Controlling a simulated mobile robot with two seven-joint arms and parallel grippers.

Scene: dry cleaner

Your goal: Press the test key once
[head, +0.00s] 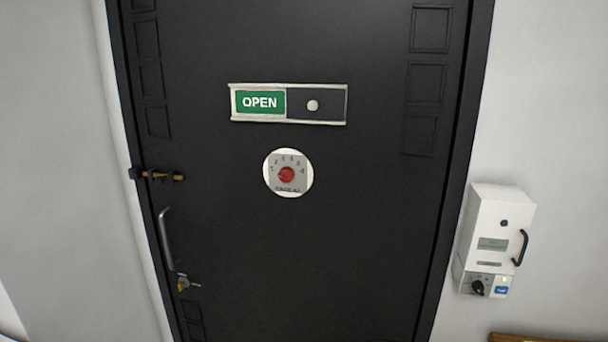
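A white box (496,235) is fixed to the wall at the right of the door. It has a black handle (521,247), a small grey display and a dark round spot on its front. Its lower panel carries a black knob (478,287) and a blue key (501,290) with a label too small to read. I cannot read which part is marked as the test key. Neither of my grippers is in view.
A closed black door (350,240) fills the middle. It bears a green OPEN slide sign (260,102), a dial with a red knob (287,174), a brass bolt (160,175), a pull handle (166,238) and a key in a lock (186,284). A brown edge (525,337) shows bottom right.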

